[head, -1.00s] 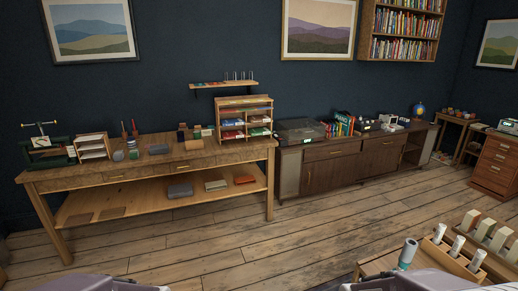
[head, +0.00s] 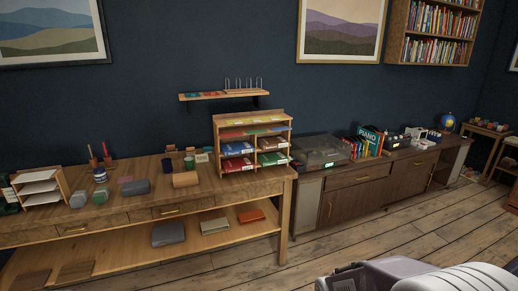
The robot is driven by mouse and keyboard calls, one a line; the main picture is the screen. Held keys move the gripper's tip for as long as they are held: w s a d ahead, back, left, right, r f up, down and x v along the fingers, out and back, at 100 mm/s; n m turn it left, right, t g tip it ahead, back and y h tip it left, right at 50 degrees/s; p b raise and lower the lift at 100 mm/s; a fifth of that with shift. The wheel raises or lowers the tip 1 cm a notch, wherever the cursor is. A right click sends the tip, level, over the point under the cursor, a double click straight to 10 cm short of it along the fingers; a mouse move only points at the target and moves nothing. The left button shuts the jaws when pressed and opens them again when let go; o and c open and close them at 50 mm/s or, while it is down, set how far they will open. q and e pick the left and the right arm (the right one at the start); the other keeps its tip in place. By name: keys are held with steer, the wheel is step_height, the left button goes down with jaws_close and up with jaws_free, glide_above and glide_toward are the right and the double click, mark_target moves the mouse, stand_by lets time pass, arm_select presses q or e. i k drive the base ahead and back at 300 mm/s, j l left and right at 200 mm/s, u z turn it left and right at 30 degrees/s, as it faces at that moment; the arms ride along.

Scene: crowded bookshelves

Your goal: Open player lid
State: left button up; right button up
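The record player (head: 322,152) sits at the left end of the dark wooden sideboard. Its smoky see-through lid appears shut. A small green lit display (head: 327,166) shows at its front. Neither of my grippers' fingertips shows in the head view. A grey and white part of my own body fills the lower right corner, well in front of the sideboard and apart from the player.
A workbench (head: 140,214) with a sorting shelf (head: 252,142) stands left of the sideboard (head: 365,190). Books (head: 370,140) stand just right of the player. The wooden floor (head: 430,220) before the sideboard is largely clear.

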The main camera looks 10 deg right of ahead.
mark_target(329, 137)
steer(key=i+l+z, duration=0.2)
steer(key=i+z, duration=0.55)
steer(key=i, duration=0.15)
steer(key=i+z, duration=0.4)
steer(key=i+j+z, duration=0.2)
steer(key=i+z, duration=0.2)
steer(key=i+l+u, duration=0.2)
steer(key=i, duration=0.25)
steer(key=i+l+u, duration=0.15)
steer(key=i, duration=0.3)
steer(key=i+l+u, duration=0.2)
steer(key=i, duration=0.2)
steer(key=i+l+u, duration=0.7)
steer(key=u, duration=0.15)
